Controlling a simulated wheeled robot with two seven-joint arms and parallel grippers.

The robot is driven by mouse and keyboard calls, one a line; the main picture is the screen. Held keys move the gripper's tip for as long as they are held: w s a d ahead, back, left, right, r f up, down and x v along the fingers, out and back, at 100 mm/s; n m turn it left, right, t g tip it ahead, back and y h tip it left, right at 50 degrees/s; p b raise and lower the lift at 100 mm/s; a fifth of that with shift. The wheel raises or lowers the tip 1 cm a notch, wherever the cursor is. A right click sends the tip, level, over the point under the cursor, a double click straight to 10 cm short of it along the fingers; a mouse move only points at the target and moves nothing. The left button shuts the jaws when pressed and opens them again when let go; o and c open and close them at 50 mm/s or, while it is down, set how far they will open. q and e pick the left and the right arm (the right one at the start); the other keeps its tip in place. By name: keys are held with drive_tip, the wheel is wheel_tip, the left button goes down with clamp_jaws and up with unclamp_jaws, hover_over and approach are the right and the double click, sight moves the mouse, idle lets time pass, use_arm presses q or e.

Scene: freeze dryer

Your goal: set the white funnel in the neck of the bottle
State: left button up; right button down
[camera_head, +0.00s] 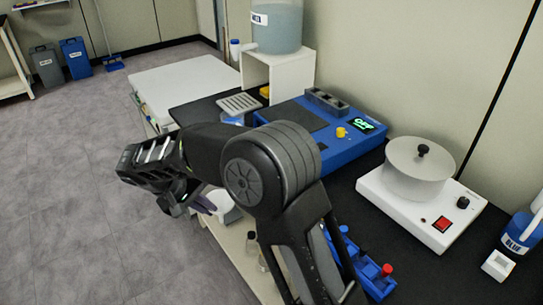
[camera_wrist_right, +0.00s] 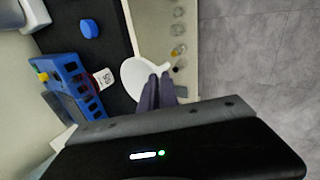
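The white funnel (camera_wrist_right: 138,76) is a round white piece at the fingertips of my right gripper (camera_wrist_right: 157,92) in the right wrist view. The two dark fingers lie close together over its edge and appear shut on it. In the head view part of the white funnel (camera_head: 224,212) shows beside my right gripper (camera_head: 200,206), left of the black counter. My right forearm hides much of the counter there. I cannot make out which container is the bottle or where its neck is. My left gripper is not in view.
A blue device (camera_head: 352,157) with a lit display and a white device with a round lid (camera_head: 417,172) stand on the counter. Small vials (camera_wrist_right: 179,30) stand lower down.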

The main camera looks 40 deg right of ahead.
drive_tip(key=w+d+r+n+t+p, duration=0.1)
drive_tip(key=d+r+n+p, duration=0.2)
drive_tip(key=d+r, duration=1.6)
wheel_tip(320, 180, up, 4)
drive_tip(key=p, duration=0.3)
drive_tip(key=shift+w+n+t+p, duration=0.15)
drive_tip(key=shift+n+t+p, duration=0.15)
drive_tip(key=shift+n+t, duration=0.1)
wheel_tip(320, 180, down, 6)
wheel_tip(320, 180, down, 4)
drive_tip(key=shift+r+p, duration=0.1)
drive_tip(key=shift+p, duration=0.35)
